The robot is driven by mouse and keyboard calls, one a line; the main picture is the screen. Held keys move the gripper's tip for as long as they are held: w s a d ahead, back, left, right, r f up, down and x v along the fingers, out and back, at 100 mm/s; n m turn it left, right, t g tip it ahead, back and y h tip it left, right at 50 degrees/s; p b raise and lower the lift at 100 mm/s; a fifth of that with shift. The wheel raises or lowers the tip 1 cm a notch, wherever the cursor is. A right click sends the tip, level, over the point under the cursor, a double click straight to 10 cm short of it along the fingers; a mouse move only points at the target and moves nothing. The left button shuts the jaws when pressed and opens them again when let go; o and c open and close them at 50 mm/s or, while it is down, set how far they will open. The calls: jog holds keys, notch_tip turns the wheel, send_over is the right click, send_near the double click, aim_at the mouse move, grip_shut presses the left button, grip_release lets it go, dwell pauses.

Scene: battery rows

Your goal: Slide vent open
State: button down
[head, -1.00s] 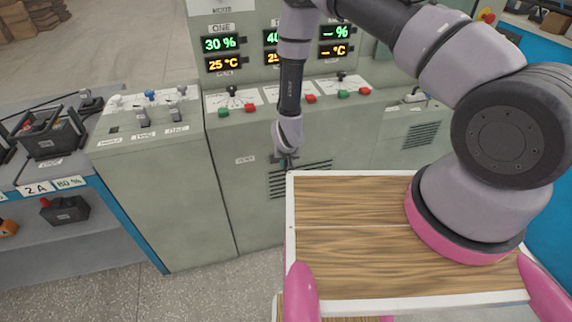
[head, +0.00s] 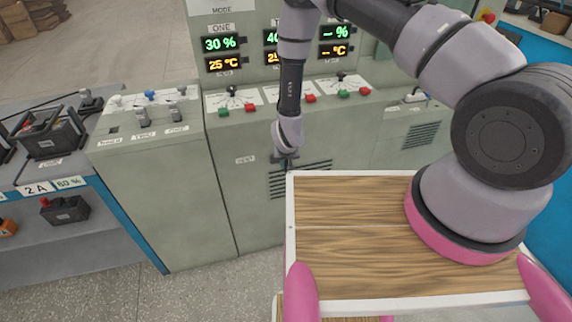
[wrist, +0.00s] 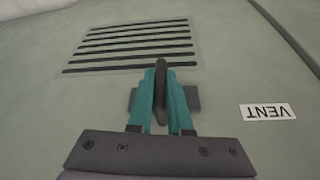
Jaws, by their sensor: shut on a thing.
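The vent (wrist: 130,46) is a set of dark horizontal slots in the pale green cabinet front. It also shows in the head view (head: 277,184), partly hidden by my arm and the wooden tray. A small dark handle (wrist: 160,88) stands at the lower edge of the slots in the wrist view. My gripper (wrist: 160,95) has its two teal fingers shut on the handle, one on each side. In the head view my gripper (head: 286,162) is small, at the vent's upper left, and its grip is hard to make out there. A "VENT" label (wrist: 268,112) is beside the handle.
The wood-topped tray (head: 380,240) with a white rim is close in front of the cabinet. Levers and red and green buttons (head: 249,107) line the console above. A battery shelf (head: 60,165) stands at the left. A second vent (head: 421,136) is at the right.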

dwell(0.5)
jog(key=w+d, duration=0.1)
jog(key=d, duration=0.3)
jog(key=w+d, duration=0.1)
jog(key=d, duration=0.3)
jog(key=w+d, duration=0.1)
jog(key=d, duration=0.3)
jog(key=shift+w, duration=0.25)
jog(key=c, duration=0.8)
grip_release()
jog(key=shift+d, duration=0.1)
jog(key=shift+c, duration=0.2)
jog(key=v, duration=1.1)
jog(key=shift+w, duration=0.15)
